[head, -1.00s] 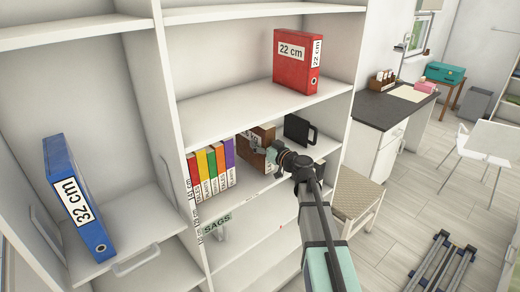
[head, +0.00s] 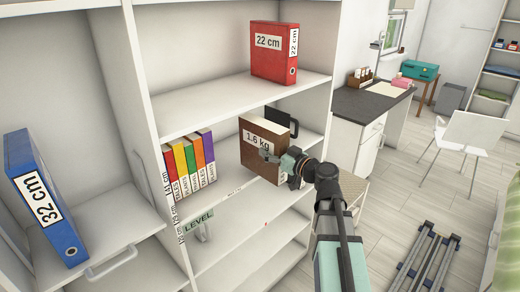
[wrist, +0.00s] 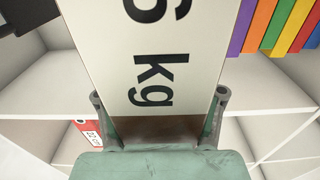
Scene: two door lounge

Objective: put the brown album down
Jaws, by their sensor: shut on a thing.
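The brown album (head: 265,135) is upright in my gripper (head: 268,156), its white "1.6 kg" label facing out. It is at the front of the middle shelf (head: 228,180), right of the coloured books, and overlaps the shelf's front edge in the picture. I cannot tell whether its base touches the shelf. In the wrist view my gripper (wrist: 160,115) has a finger on each side of the album, whose label (wrist: 150,60) fills the middle.
Several coloured books (head: 190,165) stand at the shelf's left. A black object with a handle (head: 282,121) is behind the album. A red binder (head: 273,52) stands above, a blue binder (head: 45,197) at left. A "LEVEL" tag (head: 199,221) hangs at the shelf edge.

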